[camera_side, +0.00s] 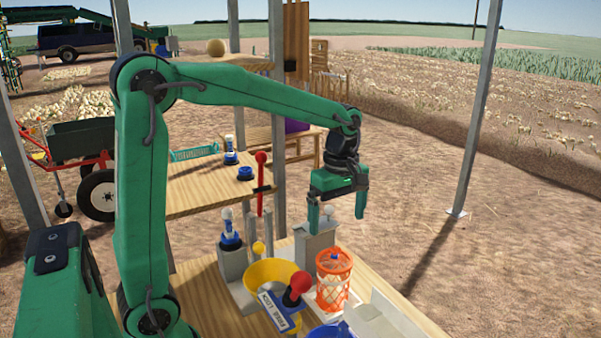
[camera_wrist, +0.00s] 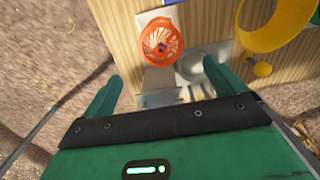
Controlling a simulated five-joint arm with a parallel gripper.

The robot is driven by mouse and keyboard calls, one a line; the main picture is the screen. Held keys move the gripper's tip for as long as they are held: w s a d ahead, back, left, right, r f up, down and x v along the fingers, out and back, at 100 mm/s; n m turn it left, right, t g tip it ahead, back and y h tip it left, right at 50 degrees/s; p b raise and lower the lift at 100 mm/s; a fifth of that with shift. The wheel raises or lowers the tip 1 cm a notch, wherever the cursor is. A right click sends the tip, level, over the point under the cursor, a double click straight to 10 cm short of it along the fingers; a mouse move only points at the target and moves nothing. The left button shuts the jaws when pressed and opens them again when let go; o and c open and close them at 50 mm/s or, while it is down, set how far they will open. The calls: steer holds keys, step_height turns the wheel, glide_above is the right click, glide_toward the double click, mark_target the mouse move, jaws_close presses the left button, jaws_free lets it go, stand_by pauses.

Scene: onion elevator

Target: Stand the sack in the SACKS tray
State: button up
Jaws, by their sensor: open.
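An orange mesh sack (camera_side: 334,278) stands upright on the wooden table, on a white base, with pale contents visible through the mesh. It also shows from above in the wrist view (camera_wrist: 160,42), its round orange rim uppermost. My gripper (camera_side: 337,217) is open and empty, pointing down above and behind the sack in the side view, clear of it. In the wrist view my gripper (camera_wrist: 160,88) has its fingers spread, with the sack beyond them. A white tray-like piece (camera_side: 385,318) is partly visible at the lower edge; I cannot read a SACKS label on it.
A yellow funnel (camera_side: 268,273) stands left of the sack. A red-knobbed lever (camera_side: 298,286) with a blue-edged sign (camera_side: 277,311) is in front. A grey block (camera_side: 314,241) stands below my gripper. A second wooden table (camera_side: 200,191) is behind. Open ground lies right.

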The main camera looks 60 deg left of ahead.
steer(key=shift+s, duration=0.1)
steer(key=s+d+r+m+t, duration=0.2)
steer(key=s+m+t, duration=0.3)
steer(key=s+m, duration=1.1)
steer(key=shift+d+r+m+t, duration=0.15)
steer(key=shift+d+m+t, duration=0.15)
steer(key=shift+m, duration=0.7)
